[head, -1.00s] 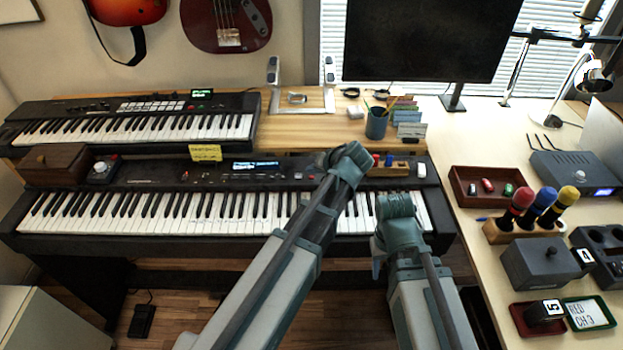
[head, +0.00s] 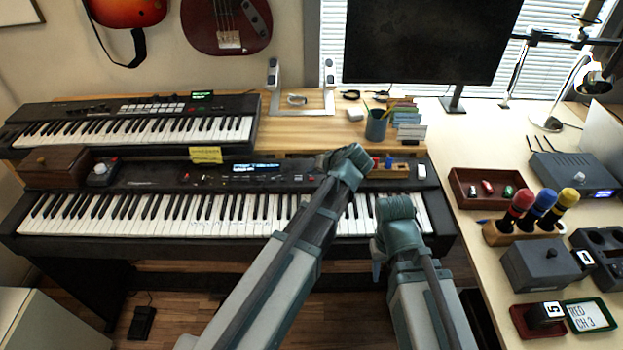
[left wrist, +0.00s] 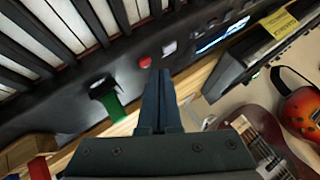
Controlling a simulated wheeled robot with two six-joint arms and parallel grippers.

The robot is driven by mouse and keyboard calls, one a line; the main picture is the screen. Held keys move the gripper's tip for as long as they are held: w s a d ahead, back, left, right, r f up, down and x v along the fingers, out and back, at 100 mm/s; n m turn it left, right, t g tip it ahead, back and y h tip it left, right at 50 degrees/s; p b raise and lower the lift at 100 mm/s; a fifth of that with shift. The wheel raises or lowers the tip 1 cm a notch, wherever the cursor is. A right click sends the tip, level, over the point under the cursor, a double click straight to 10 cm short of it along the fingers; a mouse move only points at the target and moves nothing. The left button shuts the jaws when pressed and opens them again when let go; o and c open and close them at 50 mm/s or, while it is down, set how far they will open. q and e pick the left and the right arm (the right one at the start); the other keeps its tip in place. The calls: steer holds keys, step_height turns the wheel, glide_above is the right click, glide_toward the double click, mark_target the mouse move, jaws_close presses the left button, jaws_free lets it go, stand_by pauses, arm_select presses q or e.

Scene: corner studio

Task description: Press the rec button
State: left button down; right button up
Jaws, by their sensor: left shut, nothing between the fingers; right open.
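A round red button (left wrist: 145,62) sits on the black panel of the lower keyboard (head: 130,228), beside a pale square button (left wrist: 168,48) and the lit display (left wrist: 225,33). I cannot read any lettering by the red button. In the left wrist view my left gripper (left wrist: 162,74) is shut and empty, its tips pointing at the panel just beside the red button. I cannot tell whether they touch the panel. In the head view my left gripper (head: 328,160) is over the panel, mostly hidden by its arm. My right gripper (head: 380,262) is near the keyboard's front right end, its fingers hard to make out.
A second keyboard (head: 130,128) stands behind, with a yellow note (head: 206,155) near its front edge. A green tab (left wrist: 113,108) is close to the left gripper. A wooden box (head: 55,167) sits at the left end. The desk at right holds a red tray (head: 460,190) and microphones.

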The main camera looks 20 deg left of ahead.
stand_by(0.8)
arm_select(q)
steer(key=shift+f+b, duration=0.45)
steer(key=shift+f, duration=0.3)
stand_by(0.4)
steer(key=shift+r, duration=0.2)
steer(key=shift+r+p, duration=0.45)
steer(key=shift+r, duration=0.1)
step_height(320, 180, up, 5)
steer(key=p, duration=0.5)
stand_by(0.5)
